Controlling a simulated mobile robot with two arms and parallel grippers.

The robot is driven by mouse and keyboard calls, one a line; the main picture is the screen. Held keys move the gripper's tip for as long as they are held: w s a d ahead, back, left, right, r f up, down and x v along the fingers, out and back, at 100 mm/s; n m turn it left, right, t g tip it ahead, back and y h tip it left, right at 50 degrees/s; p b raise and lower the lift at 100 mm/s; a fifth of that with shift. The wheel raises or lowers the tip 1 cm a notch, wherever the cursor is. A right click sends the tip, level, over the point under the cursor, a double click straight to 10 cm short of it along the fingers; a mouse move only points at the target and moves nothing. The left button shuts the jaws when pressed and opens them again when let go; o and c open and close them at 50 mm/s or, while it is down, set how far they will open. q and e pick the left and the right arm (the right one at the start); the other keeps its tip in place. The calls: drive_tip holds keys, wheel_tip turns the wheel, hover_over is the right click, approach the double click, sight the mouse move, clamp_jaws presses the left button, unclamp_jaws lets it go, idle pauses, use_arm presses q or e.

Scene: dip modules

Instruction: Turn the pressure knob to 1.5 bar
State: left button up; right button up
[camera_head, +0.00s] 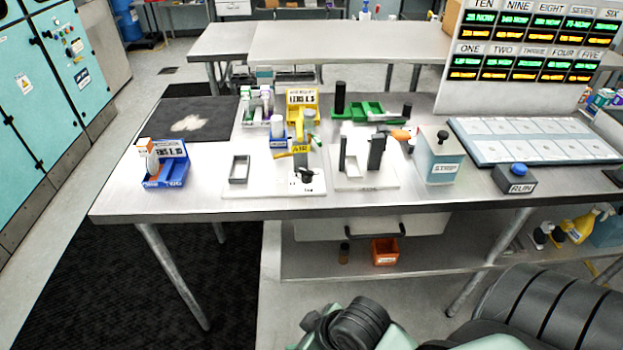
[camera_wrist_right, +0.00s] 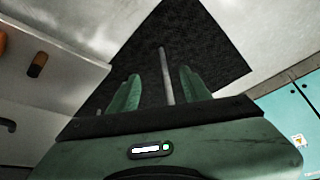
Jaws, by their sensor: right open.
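A small black knob (camera_head: 306,175) sits on a white plate (camera_head: 262,188) near the front edge of the steel table, just below a yellow AIR label (camera_head: 299,149). It looks like the pressure knob, but its scale and setting are too small to read. My right gripper (camera_wrist_right: 158,73) shows in the right wrist view with its two green fingers apart and nothing between them. It is away from the knob, which is outside that view. A table leg and the dark floor mat show beyond the fingers. My left gripper is not in view.
A blue bin (camera_head: 166,176) stands left, and a second white plate (camera_head: 365,178) with dark posts stands right of the knob. A STRIP box (camera_head: 439,160) and RUN button box (camera_head: 514,178) are further right. An orange bin (camera_head: 385,252) sits on the lower shelf.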

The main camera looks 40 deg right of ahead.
drive_tip(key=w+a+r+n+t+y, duration=0.3)
drive_tip(key=w+a+r+n+y, duration=0.1)
drive_tip(key=w+a+r+y, duration=0.3)
drive_tip(key=m+t+h, duration=0.8)
drive_tip(key=t+h, duration=0.1)
drive_tip(key=t, duration=0.1)
approach(310, 178)
drive_tip(key=shift+w+a+r, duration=0.2)
drive_tip(key=shift+w+a, duration=0.1)
drive_tip(key=shift+w, duration=0.4)
drive_tip(key=shift+h, duration=0.3)
drive_tip(key=w, duration=0.6)
drive_tip(key=shift+w+d, duration=0.25)
drive_tip(key=shift+w, duration=0.6)
clamp_jaws()
